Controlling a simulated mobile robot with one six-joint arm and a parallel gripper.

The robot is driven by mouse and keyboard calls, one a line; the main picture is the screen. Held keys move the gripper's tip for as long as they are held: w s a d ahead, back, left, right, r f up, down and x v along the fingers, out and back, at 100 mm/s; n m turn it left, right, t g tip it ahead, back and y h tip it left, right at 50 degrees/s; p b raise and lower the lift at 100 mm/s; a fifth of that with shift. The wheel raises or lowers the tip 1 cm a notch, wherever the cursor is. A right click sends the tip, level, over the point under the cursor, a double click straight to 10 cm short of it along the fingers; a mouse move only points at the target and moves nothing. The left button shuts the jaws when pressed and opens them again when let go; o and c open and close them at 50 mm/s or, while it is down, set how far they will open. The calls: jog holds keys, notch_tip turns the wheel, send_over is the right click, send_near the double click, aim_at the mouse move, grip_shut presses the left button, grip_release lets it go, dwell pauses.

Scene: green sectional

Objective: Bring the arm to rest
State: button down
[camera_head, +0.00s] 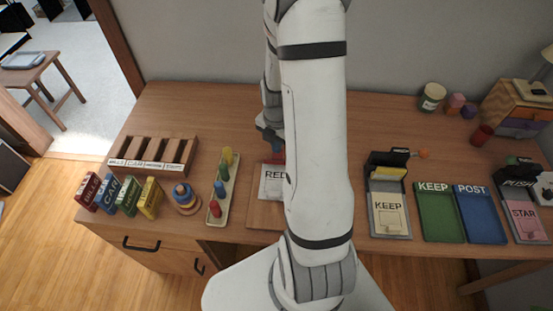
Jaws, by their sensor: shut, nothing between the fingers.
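My white arm (316,140) rises through the middle of the camera view and covers the centre of the desk. My gripper (270,137) shows only in part, as a dark shape at the left edge of the arm. It is over the desk, near a card marked RED (272,181), and is shut with nothing held. Its fingertips are mostly hidden behind my arm. A small red patch shows just beyond the card, partly covered.
On the wooden desk (215,110) stand a slotted rack (152,153), several labelled books, a ring stacker (185,198) and a peg board (220,187) at left. The back left is clear.

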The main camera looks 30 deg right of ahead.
dwell(0.4)
jog(key=s+a+r+m+t, duration=0.1)
jog(key=s+a+r+m, duration=0.1)
jog(key=a+r+m, duration=0.35)
jog(key=s+a+r+m+t, duration=0.1)
jog(key=s+a+r+m, duration=0.1)
jog(key=r+m, duration=0.6)
jog(key=s+a+r+m+t, duration=0.1)
jog(key=s+a+r+m, duration=0.4)
jog(key=s+r+m, duration=0.4)
jog(key=shift+a+r+m, duration=0.15)
jog(key=shift+r+m, duration=0.2)
jog(key=shift+r, duration=0.45)
